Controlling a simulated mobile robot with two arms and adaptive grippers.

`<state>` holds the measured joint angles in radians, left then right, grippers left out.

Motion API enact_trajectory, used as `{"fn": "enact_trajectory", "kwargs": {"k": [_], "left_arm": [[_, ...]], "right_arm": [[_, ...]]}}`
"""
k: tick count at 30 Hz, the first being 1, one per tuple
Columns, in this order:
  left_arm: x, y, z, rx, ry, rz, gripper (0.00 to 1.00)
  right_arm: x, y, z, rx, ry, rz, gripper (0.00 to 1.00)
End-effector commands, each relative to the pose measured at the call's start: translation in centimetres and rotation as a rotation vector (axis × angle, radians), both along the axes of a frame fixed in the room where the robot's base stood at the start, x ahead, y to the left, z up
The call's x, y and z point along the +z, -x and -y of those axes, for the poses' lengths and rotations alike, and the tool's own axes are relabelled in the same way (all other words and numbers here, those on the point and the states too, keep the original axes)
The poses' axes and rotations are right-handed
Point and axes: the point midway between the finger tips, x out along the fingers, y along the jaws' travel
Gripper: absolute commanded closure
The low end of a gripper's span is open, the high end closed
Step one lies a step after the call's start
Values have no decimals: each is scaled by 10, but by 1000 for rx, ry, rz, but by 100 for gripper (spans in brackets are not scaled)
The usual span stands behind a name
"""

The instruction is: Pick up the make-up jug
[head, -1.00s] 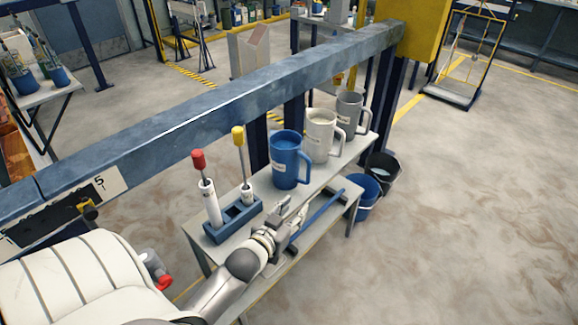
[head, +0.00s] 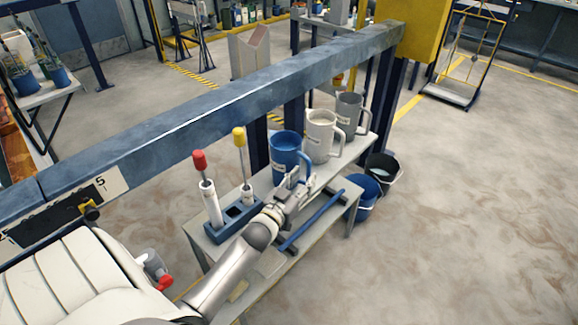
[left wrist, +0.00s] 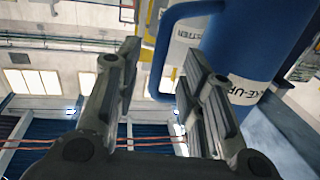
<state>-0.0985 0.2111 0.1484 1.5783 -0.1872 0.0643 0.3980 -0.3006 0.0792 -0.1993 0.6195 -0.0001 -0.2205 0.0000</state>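The make-up jug is the blue jug (head: 284,146) on the narrow bench, first in a row of three. In the left wrist view the blue jug (left wrist: 255,45) fills the upper right, its label partly readable as "KE-UP". Its handle (left wrist: 160,55) shows between my two fingers; I cannot tell whether they touch it. My left gripper (head: 301,180) is at the jug's handle side, in front of it. In the left wrist view the left gripper (left wrist: 164,50) is open, fingers apart. The right gripper is not in view.
A white jug (head: 318,140) and a grey jug (head: 349,113) stand behind the blue one. A blue holder (head: 219,232) with red- and yellow-topped tools is at left. A blue-grey beam (head: 230,110) runs above the bench (head: 262,186). Buckets (head: 366,200) stand on the floor.

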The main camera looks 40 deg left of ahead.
Motion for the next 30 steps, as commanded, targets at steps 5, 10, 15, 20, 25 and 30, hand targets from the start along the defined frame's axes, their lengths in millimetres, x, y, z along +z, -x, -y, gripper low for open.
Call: {"fn": "enact_trajectory", "kwargs": {"k": [5, 10, 15, 20, 25, 30], "left_arm": [[3, -26, -3, 0, 1, 2, 63], [2, -39, -4, 0, 0, 0, 63], [2, -40, -4, 0, 0, 0, 63], [1, -40, -4, 0, 0, 0, 72], [1, -40, -4, 0, 1, 0, 94], [1, -40, -4, 0, 1, 0, 100]], "right_arm": [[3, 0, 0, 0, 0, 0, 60], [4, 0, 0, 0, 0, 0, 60], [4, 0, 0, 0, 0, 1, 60], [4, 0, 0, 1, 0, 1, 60], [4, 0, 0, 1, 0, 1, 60], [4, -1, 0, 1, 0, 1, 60]]}}
